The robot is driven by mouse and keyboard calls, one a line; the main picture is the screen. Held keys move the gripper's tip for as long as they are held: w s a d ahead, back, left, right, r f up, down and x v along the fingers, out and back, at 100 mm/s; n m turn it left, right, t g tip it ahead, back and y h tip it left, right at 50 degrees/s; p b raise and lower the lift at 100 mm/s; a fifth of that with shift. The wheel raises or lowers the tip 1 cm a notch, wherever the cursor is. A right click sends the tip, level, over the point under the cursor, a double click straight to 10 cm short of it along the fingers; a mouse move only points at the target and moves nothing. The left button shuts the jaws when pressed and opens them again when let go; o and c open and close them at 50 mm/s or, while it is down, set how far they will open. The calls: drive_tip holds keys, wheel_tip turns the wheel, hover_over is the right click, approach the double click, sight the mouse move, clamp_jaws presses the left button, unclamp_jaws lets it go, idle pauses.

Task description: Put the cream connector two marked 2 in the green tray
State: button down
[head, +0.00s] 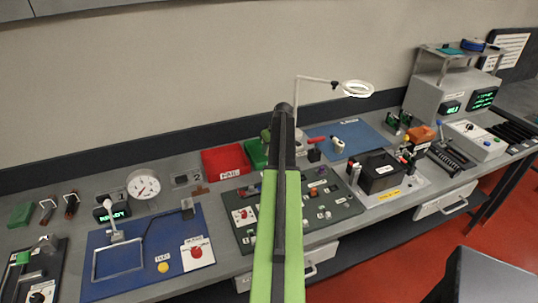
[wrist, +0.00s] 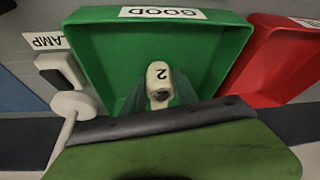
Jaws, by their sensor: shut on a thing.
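The cream connector (wrist: 158,78) marked 2 shows in the middle of the wrist view. My gripper (wrist: 159,96) is shut on it, with a grey finger at each side. The green tray (wrist: 88,60), labelled GOOD, lies behind and around the connector in that view. The connector appears over the tray's inside; whether it touches the floor of the tray I cannot tell. In the head view the green tray (head: 255,154) shows only partly beside my arm, which hides the connector and my fingers.
A red tray (wrist: 272,62) stands right beside the green one; it is also in the head view (head: 226,161). A white lamp base (wrist: 74,103) is close on the tray's other side. A dark panel of parts (head: 328,205) and a black battery box (head: 380,172) stand nearby.

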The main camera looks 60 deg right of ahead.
drive_tip(key=shift+p, duration=0.3)
drive_tip(key=shift+f, duration=0.3)
drive_tip(key=c, duration=0.9)
unclamp_jaws()
drive_tip(key=shift+r, duration=0.1)
drive_tip(key=shift+c, duration=0.2)
drive_tip(key=p+v, duration=1.1)
drive_tip(key=v, duration=0.1)
drive_tip(key=shift+r, duration=0.15)
